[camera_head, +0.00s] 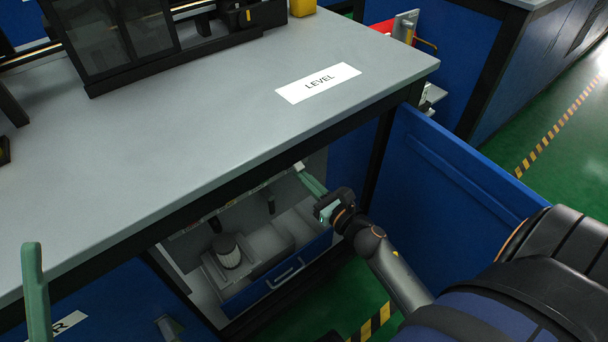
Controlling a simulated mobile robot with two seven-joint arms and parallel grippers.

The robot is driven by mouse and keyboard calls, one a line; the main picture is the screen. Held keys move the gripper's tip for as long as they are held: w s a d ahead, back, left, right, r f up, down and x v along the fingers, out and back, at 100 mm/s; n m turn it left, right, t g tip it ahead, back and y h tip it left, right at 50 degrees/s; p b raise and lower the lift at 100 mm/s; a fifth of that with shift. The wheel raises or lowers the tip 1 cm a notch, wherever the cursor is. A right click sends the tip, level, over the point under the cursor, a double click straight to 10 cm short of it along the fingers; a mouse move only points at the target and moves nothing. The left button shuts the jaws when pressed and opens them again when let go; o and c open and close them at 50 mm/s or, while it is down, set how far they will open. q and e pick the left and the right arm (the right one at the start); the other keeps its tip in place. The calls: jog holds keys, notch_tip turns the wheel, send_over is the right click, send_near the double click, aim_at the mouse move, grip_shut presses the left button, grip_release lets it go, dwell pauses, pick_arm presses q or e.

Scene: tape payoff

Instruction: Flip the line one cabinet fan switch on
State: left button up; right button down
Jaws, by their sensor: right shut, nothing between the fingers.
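The open cabinet (175,262) under the grey worktop shows part of its inside. The fan switch cannot be clearly made out; a strip with small parts (235,199) runs under the worktop edge inside. My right gripper (301,170) is shut and empty, its green fingers pointing up and left into the cabinet opening just below the worktop edge. A small pale piece (299,165) shows at its fingertips; I cannot tell what it is or whether they touch. One green finger of my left gripper (33,255) shows upright at the left edge; its opening cannot be judged.
A blue door (455,175) stands open on the right, beside my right arm. A blue-fronted drawer (270,283) is pulled out below, near a ribbed white cylinder (227,252).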

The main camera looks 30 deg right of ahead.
pick_arm(q)
jog(key=shift+w+a+r+n+y+p, duration=0.2)
jog(key=shift+w+n+y+p, duration=0.2)
jog(key=shift+y+p, duration=0.15)
pick_arm(e)
jog(key=shift+r, duration=0.15)
